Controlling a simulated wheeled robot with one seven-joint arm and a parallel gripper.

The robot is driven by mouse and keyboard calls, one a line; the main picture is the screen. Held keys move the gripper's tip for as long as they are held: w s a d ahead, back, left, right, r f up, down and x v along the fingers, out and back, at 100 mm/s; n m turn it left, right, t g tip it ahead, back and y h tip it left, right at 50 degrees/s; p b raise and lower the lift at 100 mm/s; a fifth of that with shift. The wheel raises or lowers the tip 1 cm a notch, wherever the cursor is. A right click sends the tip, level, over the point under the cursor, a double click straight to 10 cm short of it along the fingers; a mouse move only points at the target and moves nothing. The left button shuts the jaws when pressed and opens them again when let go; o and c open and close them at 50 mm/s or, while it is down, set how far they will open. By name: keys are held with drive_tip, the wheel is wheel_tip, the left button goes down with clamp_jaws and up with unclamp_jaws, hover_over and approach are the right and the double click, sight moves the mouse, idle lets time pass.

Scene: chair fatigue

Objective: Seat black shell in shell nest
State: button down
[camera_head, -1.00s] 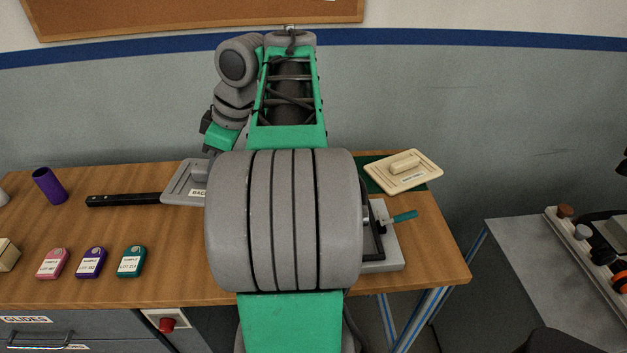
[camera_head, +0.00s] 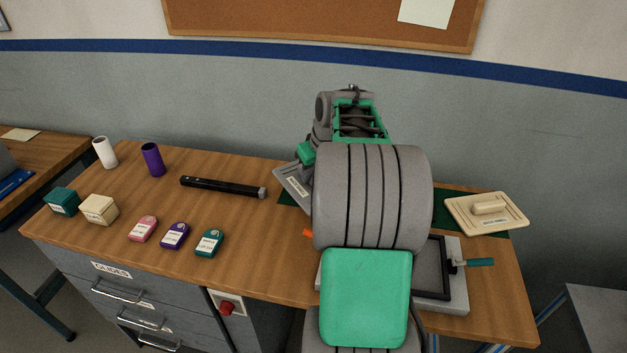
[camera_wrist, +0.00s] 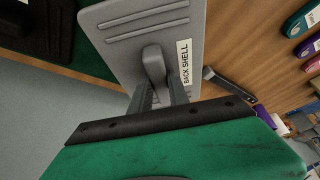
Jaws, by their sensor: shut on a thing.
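In the wrist view my gripper (camera_wrist: 160,97) is shut on the upright grey handle of this plate (camera_wrist: 128,25). In the head view my arm hides the gripper's fingers and part of the plate, which sits tilted near the dark green mat's left end. A black open frame (camera_head: 446,285) stands on a light grey fixture (camera_head: 452,304) at the right, partly behind my arm. I cannot tell for sure that it is the shell nest.
A cream plate with a handle (camera_head: 505,216) lies at the right on the green mat (camera_head: 447,213). A black bar (camera_head: 215,187) lies left of the grey plate. Pink, purple and teal tags (camera_head: 209,243) lie nearer the front. A teal-handled lever (camera_head: 480,262) sticks out of the fixture.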

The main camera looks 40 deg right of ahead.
sight(311, 184)
drive_tip(key=w+f, duration=0.1)
drive_tip(key=w+d+f, duration=0.1)
drive_tip(key=f, duration=0.1)
drive_tip(key=shift+w+d, duration=0.2)
wheel_tip(311, 184, down, 3)
drive_tip(key=shift+r+p, duration=0.1)
drive_tip(key=shift+p, duration=0.25)
drive_tip(key=shift+f, duration=0.4)
drive_tip(key=c, duration=1.3)
unclamp_jaws()
